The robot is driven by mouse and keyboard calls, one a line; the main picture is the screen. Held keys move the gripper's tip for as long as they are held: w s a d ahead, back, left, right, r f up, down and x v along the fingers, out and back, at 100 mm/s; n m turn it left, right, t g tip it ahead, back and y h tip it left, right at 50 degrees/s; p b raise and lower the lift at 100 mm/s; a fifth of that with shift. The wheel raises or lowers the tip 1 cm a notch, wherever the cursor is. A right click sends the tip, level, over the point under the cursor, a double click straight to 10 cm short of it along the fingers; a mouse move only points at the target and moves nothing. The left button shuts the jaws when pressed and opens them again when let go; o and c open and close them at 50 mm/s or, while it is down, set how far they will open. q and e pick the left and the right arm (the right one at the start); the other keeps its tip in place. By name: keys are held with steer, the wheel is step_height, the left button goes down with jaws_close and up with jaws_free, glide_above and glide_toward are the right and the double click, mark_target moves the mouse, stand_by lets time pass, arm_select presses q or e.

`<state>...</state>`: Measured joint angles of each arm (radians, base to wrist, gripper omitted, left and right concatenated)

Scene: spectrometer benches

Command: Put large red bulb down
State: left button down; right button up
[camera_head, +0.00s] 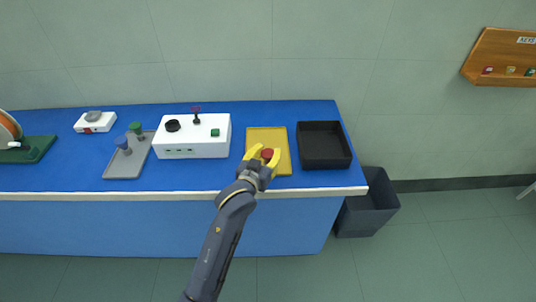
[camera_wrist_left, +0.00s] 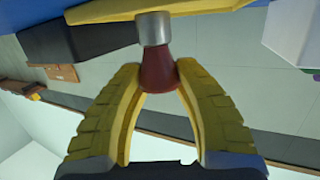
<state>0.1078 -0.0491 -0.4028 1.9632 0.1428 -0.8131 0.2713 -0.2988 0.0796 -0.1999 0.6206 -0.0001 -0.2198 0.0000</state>
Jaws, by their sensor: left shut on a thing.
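The large red bulb (camera_head: 267,153) is between the yellow fingers of my left gripper (camera_head: 264,156), over the yellow tray (camera_head: 267,136). In the left wrist view the left gripper (camera_wrist_left: 158,80) is shut on the red glass of the bulb (camera_wrist_left: 156,62). The bulb's silver metal base points away from the gripper, at the yellow tray (camera_wrist_left: 170,10). The base is at or very close to the tray surface; I cannot tell whether it touches. My right gripper is not in view.
A black tray (camera_head: 346,148) stands right of the yellow tray, and a white instrument box (camera_head: 190,148) left of it. A grey tray (camera_head: 122,168) holds blue and green bulbs. A dark bin (camera_head: 368,215) stands beyond the bench's right end.

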arm_select(q)
steer(key=shift+f, duration=0.3)
steer(key=shift+f, duration=0.1)
steer(key=c, duration=1)
jaws_free()
steer(key=v, duration=1.2)
